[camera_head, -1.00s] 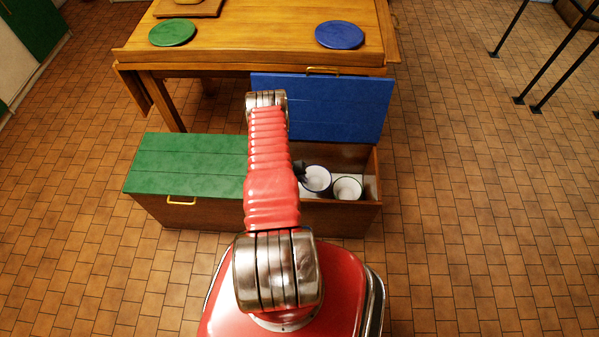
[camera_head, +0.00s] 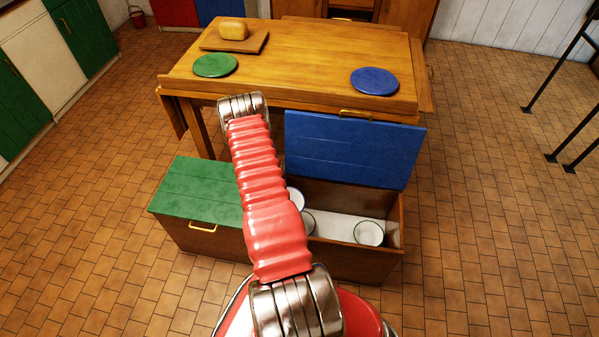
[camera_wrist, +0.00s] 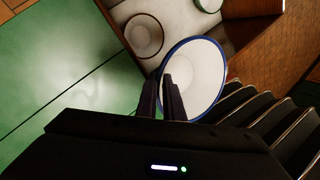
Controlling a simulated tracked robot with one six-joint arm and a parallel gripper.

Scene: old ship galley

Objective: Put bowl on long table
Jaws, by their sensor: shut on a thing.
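A white bowl with a blue rim (camera_wrist: 205,72) is held at its near wall by my gripper (camera_wrist: 164,84), which is shut on it in the wrist view. The bowl is tilted, with its inside toward the wrist camera. In the head view my arm hides the gripper, and only a sliver of the bowl (camera_head: 297,200) shows beside the arm, over the open bench. The long wooden table (camera_head: 310,62) stands behind the bench, with bare wood across its middle.
The bench's raised blue lid (camera_head: 350,150) stands between the open box and the table. A green-rimmed bowl (camera_head: 369,233) and a dark-rimmed bowl (camera_wrist: 144,36) sit in the box. The table bears a green plate (camera_head: 215,65), a blue plate (camera_head: 374,81) and a board (camera_head: 255,44).

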